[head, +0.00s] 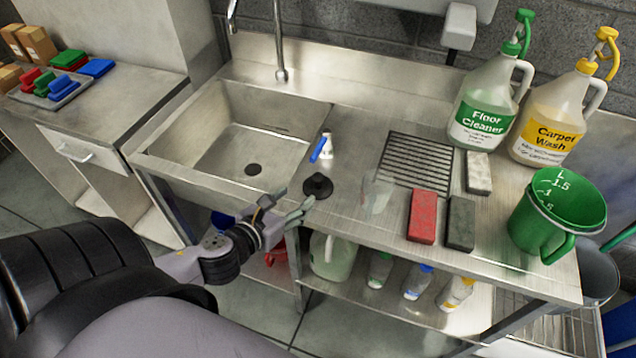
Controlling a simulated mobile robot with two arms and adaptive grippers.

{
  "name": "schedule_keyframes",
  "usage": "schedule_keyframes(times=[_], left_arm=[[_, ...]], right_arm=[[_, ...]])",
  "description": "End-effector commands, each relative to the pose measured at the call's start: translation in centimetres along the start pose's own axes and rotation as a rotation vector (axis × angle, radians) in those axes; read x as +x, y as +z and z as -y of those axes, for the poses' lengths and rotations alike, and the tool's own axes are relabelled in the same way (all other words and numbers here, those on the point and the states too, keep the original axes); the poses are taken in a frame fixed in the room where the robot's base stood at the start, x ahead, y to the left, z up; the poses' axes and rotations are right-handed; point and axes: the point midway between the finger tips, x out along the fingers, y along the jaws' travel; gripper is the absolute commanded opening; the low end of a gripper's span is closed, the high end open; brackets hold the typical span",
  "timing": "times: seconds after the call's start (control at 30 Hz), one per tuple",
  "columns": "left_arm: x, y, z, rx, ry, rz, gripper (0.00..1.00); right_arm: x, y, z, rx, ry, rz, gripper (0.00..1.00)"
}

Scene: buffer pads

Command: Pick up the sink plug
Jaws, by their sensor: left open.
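The black sink plug (318,186) stands upright on the steel counter, just right of the sink basin's front corner. My left gripper (288,203) is open and empty. Its fingertips are close to the plug, at its lower left in the picture, and appear apart from it. The steel sink (285,150) is empty, with a dark drain hole (253,169) in its floor. My right gripper does not show.
A white valve with a blue lever (321,149) stands behind the plug. To the right are a clear cup (377,194), a red block (423,216), a dark block (460,223), a drain grille (415,160), cleaner jugs (487,110) and a green measuring jug (540,225).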

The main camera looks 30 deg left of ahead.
Motion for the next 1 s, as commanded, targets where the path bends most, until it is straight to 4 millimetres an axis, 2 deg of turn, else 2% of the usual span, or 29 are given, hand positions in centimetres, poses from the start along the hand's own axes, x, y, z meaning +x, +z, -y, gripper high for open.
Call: schedule_keyframes(times=[0.1, 0.3, 0.57, 0.73, 0.83, 1.0], left_arm=[[2.2, 0.3, 0.0, -0.002, 0.001, 0.003, 0.49], [5.4, 0.2, 0.0, -0.005, 0.001, 0.001, 0.49], [7.2, 0.3, -0.1, -0.005, 0.001, 0.0, 0.49], [9.7, 1.1, -0.3, -0.006, 0.002, 0.001, 0.49], [11.1, 0.8, -0.3, -0.005, 0.002, 0.0, 0.49], [11.8, 0.6, -0.2, -0.005, 0.0, -0.002, 0.49]], right_arm=[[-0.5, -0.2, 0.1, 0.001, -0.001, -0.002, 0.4], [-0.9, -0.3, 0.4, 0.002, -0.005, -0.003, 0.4], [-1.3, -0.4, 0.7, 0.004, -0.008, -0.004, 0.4], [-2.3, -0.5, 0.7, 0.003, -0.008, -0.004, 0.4], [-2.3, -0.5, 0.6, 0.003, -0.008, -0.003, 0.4], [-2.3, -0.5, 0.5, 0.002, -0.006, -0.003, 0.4]])
